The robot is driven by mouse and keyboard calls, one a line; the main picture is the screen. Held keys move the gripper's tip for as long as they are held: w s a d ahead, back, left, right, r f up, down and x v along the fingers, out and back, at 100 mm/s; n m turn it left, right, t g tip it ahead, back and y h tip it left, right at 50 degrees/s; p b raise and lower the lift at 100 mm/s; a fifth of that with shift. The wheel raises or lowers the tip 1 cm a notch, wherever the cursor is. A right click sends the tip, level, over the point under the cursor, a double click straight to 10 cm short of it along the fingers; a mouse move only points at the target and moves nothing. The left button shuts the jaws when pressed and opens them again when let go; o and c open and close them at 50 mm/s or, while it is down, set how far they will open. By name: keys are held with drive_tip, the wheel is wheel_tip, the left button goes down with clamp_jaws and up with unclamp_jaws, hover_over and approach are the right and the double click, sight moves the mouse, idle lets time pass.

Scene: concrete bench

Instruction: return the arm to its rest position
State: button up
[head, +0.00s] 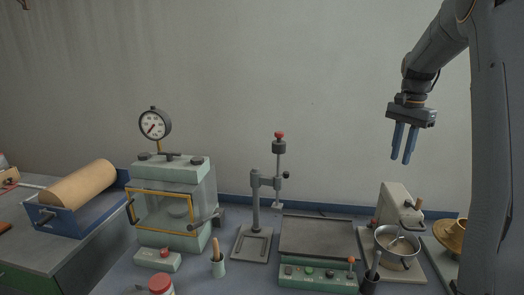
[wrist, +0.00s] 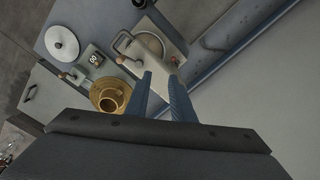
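My gripper (head: 404,158) hangs at the upper right of the head view, high above the back right of the bench, with its two blue fingers pointing down. The fingers are parted by a small gap, and nothing shows between them. In the wrist view the two fingertips (wrist: 160,80) are also apart and empty. My arm runs from the right edge of the head view and bends down to the gripper.
Below the gripper stands a mixer (head: 396,203) with a metal bowl (head: 381,240). A green-based plate device (head: 317,238), a stand (head: 256,215) and a glass-fronted chamber (head: 170,172) with a gauge (head: 155,124) stand leftward. A brass-coloured vessel (head: 452,234) is at the right. The air around the gripper is clear.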

drive_tip(key=s+a+f+n+b, duration=0.25)
drive_tip(key=s+a+f, duration=0.2)
drive_tip(key=a, duration=0.25)
drive_tip(key=s+a+f+n+b, duration=0.1)
drive_tip(key=s+a+f+n, duration=0.3)
drive_tip(key=a+f, duration=0.3)
drive_tip(key=s+a+f+n+b, duration=0.1)
drive_tip(key=s+a+f+n, duration=0.3)
drive_tip(key=a, duration=0.4)
drive_tip(key=s+a+f+n, duration=0.1)
drive_tip(key=s+a+f, duration=0.2)
drive_tip(key=s, duration=0.2)
drive_tip(key=s+a+f+n+t+b, duration=0.1)
drive_tip(key=s+a+f+n, duration=0.1)
drive_tip(key=s, duration=0.4)
drive_tip(key=shift+s+a+f+b, duration=0.3)
drive_tip(key=shift+a+f, duration=0.35)
drive_tip(key=shift+f, duration=0.2)
drive_tip(key=shift+o, duration=0.3)
